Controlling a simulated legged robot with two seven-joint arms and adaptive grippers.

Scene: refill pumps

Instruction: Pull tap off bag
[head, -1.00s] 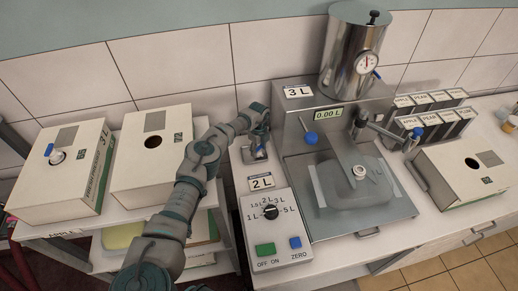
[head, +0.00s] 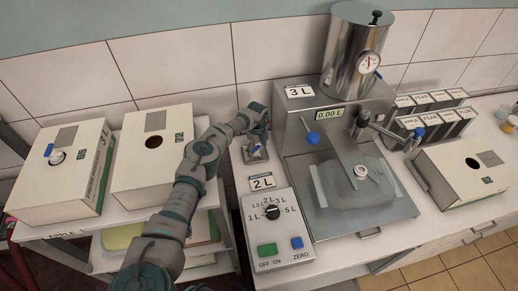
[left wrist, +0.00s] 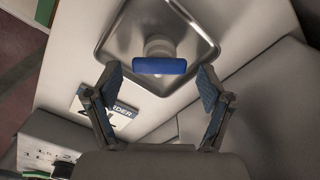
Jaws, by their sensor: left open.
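A tap with a blue lever (left wrist: 160,66) and a white body stands in a small metal tray (left wrist: 200,62). The tray (head: 254,157) also shows in the head view, just below my left gripper (head: 257,135). In the left wrist view my left gripper (left wrist: 160,82) is open, with one finger on each side of the blue lever and gaps between. The grey bag (head: 345,190) lies on the metal filling machine (head: 408,205), with a white round spout (head: 361,172) on top. I see no blue lever on that spout. My right gripper is out of view.
A control box (head: 270,232) with a dial stands in front of the tray. Two cardboard boxes (head: 150,185) stand on the left shelf; the far-left box (head: 75,190) has a blue-topped tap.

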